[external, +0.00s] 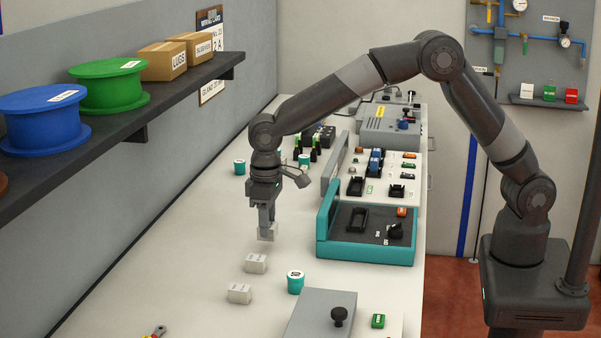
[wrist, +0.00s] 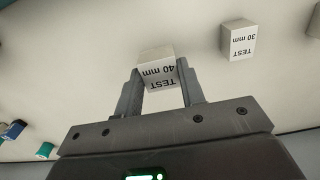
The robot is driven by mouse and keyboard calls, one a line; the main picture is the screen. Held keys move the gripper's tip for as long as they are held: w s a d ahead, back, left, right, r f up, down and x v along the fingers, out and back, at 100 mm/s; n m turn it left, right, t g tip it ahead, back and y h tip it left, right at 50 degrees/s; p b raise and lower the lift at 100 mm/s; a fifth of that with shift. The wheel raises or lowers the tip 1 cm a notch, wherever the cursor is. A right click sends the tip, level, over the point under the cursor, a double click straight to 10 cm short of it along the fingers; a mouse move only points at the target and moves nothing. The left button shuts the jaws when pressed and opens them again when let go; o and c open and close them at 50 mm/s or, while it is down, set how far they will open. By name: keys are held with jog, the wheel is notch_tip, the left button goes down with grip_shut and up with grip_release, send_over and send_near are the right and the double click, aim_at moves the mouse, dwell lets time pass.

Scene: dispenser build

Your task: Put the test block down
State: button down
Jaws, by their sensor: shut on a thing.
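My gripper (external: 267,226) points down over the white bench, left of the teal-edged fixture. It is shut on a white test block (external: 267,232). In the wrist view the block (wrist: 160,72) sits between the two fingers (wrist: 160,90) and reads "TEST 40 mm". I cannot tell whether it touches the bench. A second white block (external: 256,263) lies on the bench just in front of the held one. A third white block (external: 240,293) lies nearer the camera. The wrist view shows one block (wrist: 238,40) marked "TEST 30 mm", apart from my gripper.
The teal fixture (external: 322,240) stands right of my gripper. A teal-sided cap (external: 295,284) and a grey plate with a black knob (external: 339,317) are nearer. A shelf with spools (external: 109,88) runs along the left wall. The bench left of the gripper is clear.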

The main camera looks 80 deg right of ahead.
jog(key=shift+f, duration=1.25)
jog(key=shift+f, duration=0.1)
jog(key=c, duration=0.9)
grip_release()
